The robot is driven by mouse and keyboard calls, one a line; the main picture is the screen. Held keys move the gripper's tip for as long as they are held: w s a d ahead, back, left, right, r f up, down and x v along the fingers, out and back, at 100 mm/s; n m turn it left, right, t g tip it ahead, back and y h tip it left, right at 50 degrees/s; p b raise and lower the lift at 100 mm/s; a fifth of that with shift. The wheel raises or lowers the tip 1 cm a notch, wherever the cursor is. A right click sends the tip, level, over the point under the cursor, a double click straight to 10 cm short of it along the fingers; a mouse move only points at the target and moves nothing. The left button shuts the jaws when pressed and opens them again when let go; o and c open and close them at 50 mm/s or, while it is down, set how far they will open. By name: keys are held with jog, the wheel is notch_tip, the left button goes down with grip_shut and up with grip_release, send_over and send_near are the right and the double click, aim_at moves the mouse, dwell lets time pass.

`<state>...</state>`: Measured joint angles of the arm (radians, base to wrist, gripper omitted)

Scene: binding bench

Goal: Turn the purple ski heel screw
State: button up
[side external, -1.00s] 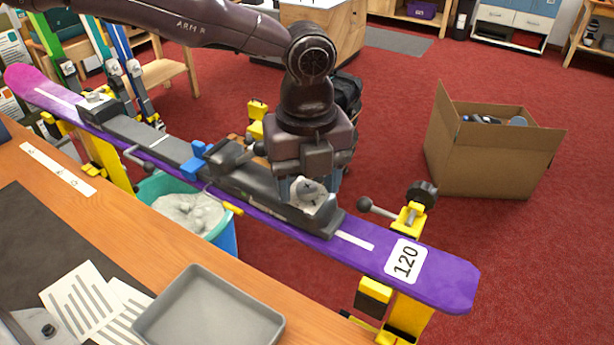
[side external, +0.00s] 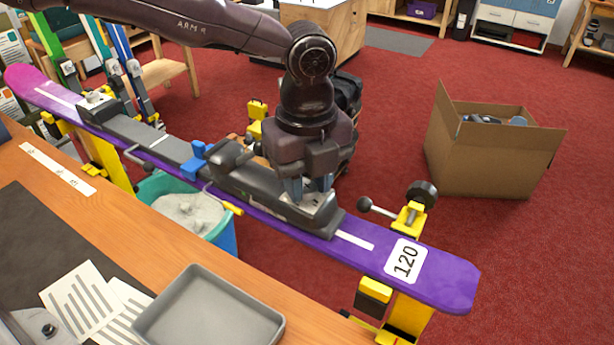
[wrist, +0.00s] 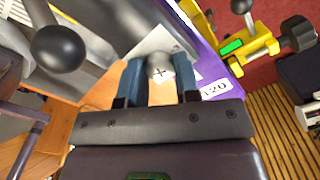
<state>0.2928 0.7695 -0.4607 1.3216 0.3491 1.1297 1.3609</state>
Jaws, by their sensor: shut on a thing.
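The purple ski (side external: 440,277) lies level with its 120 label near the right end; part of it shows in the wrist view (wrist: 208,62). The dark heel binding (side external: 255,182) sits on it. The pale round heel screw (wrist: 160,72), with a cross mark on its head, shows between my fingers in the wrist view. My gripper (side external: 308,192) points down at the heel end, its two blue-grey fingers (wrist: 159,84) shut on the screw from both sides. In the side view the fingers and the gripper's body hide most of the screw.
Yellow vises hold the ski; the right one (side external: 410,214) has a dark knob and ball handle close to the heel. A grey tray (side external: 208,312) rests on the wooden bench (side external: 110,225). A teal bin (side external: 228,238) stands under the ski. A cardboard box (side external: 483,160) is on the floor.

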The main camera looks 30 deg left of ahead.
aim_at(307, 186)
jog(key=n, duration=0.5)
jog(key=shift+n, duration=2.4)
jog(key=shift+r, duration=0.1)
jog(key=o, duration=0.9)
jog(key=shift+o, duration=0.2)
notch_tip(307, 186, up, 13)
